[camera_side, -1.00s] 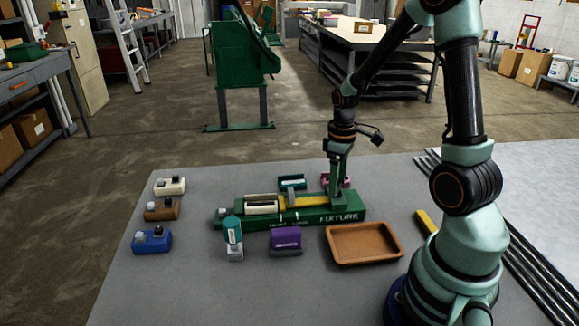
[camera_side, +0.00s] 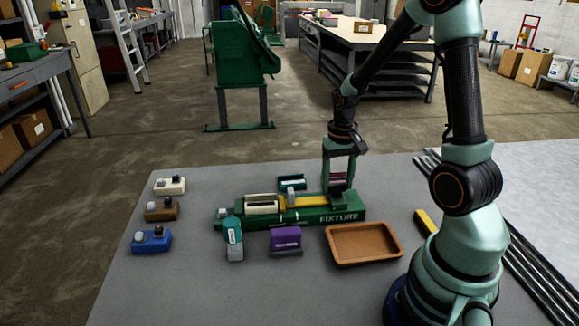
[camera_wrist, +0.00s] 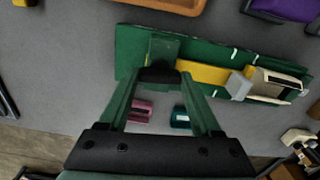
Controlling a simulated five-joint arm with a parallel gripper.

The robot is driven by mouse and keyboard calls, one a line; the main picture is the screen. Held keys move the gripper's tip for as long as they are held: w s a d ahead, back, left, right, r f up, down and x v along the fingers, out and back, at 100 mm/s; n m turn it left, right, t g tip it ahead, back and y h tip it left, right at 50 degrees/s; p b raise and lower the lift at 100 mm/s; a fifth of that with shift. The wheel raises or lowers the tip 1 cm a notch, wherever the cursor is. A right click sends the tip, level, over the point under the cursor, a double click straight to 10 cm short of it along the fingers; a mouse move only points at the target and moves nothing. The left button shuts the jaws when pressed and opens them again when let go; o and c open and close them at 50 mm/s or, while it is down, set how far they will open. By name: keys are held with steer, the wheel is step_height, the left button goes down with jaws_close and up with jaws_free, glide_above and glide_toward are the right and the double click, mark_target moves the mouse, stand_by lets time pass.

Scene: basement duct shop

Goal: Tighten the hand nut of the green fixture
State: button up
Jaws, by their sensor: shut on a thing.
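The green fixture (camera_side: 300,217) lies on the grey table, with a yellow bar (camera_side: 305,201), a grey block (camera_side: 291,197) on the bar and a cream-coloured part (camera_side: 261,204) at its left end. It also shows in the wrist view (camera_wrist: 215,55). My gripper (camera_side: 338,200) points down at the right end of the fixture. In the wrist view my gripper (camera_wrist: 160,78) has its fingers around a small dark piece (camera_wrist: 160,73), which seems to be the hand nut. The fingers hide most of it.
A brown tray (camera_side: 363,258), a purple block (camera_side: 286,240) and a teal-and-grey piece (camera_side: 234,240) stand before the fixture. A teal block (camera_side: 292,182) and a pink block (camera_wrist: 142,109) sit behind it. White, brown and blue blocks (camera_side: 152,241) stand at left.

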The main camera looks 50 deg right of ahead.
mark_target(338, 183)
steer(key=shift+m, duration=0.7)
steer(key=o, duration=1.4)
steer(key=shift+r, duration=0.15)
step_height(338, 183, up, 12)
steer(key=shift+f, duration=0.1)
